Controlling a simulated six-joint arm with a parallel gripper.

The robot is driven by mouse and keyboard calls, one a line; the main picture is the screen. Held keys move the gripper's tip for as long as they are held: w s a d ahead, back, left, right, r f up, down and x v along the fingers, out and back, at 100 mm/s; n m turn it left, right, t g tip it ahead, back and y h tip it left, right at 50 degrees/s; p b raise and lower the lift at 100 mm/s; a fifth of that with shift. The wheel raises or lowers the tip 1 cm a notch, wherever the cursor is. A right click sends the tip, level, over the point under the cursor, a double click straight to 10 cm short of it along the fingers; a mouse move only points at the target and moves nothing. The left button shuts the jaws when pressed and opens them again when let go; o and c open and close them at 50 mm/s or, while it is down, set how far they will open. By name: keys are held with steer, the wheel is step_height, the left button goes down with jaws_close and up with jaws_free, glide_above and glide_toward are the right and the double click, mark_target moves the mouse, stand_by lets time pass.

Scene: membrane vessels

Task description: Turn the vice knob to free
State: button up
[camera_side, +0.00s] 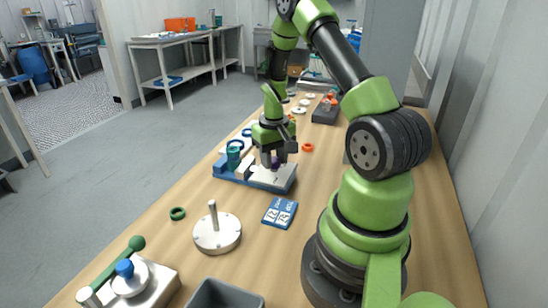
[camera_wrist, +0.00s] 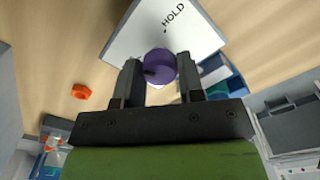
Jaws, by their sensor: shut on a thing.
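The vice knob (camera_wrist: 160,66) is a purple round knob with a dark pointer line, on a white plate (camera_wrist: 208,38) marked HOLD. In the wrist view my gripper (camera_wrist: 157,72) has one finger on each side of the knob and is shut on it. The pointer line is at the knob's left, away from the HOLD mark. In the side view my gripper (camera_side: 277,156) points down over the white top of the blue-based vice (camera_side: 268,184). The knob shows there only as a small purple patch (camera_side: 275,163) between the fingers. No free mark is readable.
A teal cup (camera_side: 233,158) stands at the vice's left end. A blue card (camera_side: 280,212), a white disc with a peg (camera_side: 217,233) and a green ring (camera_side: 178,213) lie nearer the camera. An orange nut (camera_side: 307,147) lies right of the vice.

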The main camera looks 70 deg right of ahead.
mark_target(274, 159)
steer(key=n, duration=0.4)
steer(key=shift+n, duration=2.1)
steer(key=o, duration=0.9)
step_height(274, 159, up, 9)
steer(key=shift+f, duration=0.1)
steer(key=shift+r, duration=0.6)
